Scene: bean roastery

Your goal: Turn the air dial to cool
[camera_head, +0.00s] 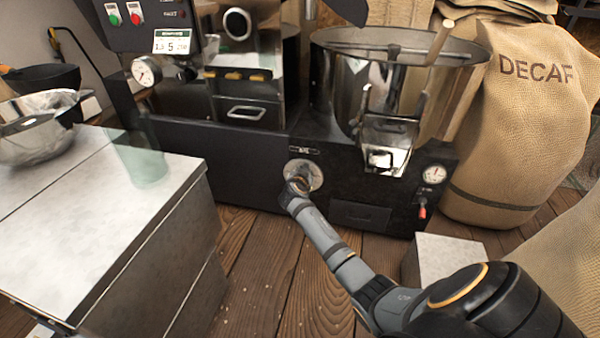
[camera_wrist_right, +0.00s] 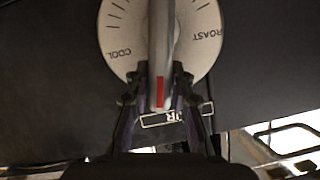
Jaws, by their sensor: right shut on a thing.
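The air dial (camera_head: 315,174) is a pale round disc on the black front of the roaster. In the right wrist view, the dial plate (camera_wrist_right: 109,35) has COOL printed at its left and ROAST at its right. Its grey bar knob (camera_wrist_right: 160,50) has a red mark at the lower end, by the partly hidden AIR label. The red mark lies between the two words, on neither. My right gripper (camera_wrist_right: 159,95) is shut on the knob, with a finger on each side. It also shows in the head view (camera_head: 297,184). My left gripper is not in view.
A steel-topped cabinet (camera_head: 60,240) with a bowl (camera_head: 40,130) and a clear glass (camera_head: 140,160) stands left. The cooling drum (camera_head: 375,85) is above right of the dial. A pale box (camera_head: 447,256) and a DECAF sack (camera_head: 530,130) are at right.

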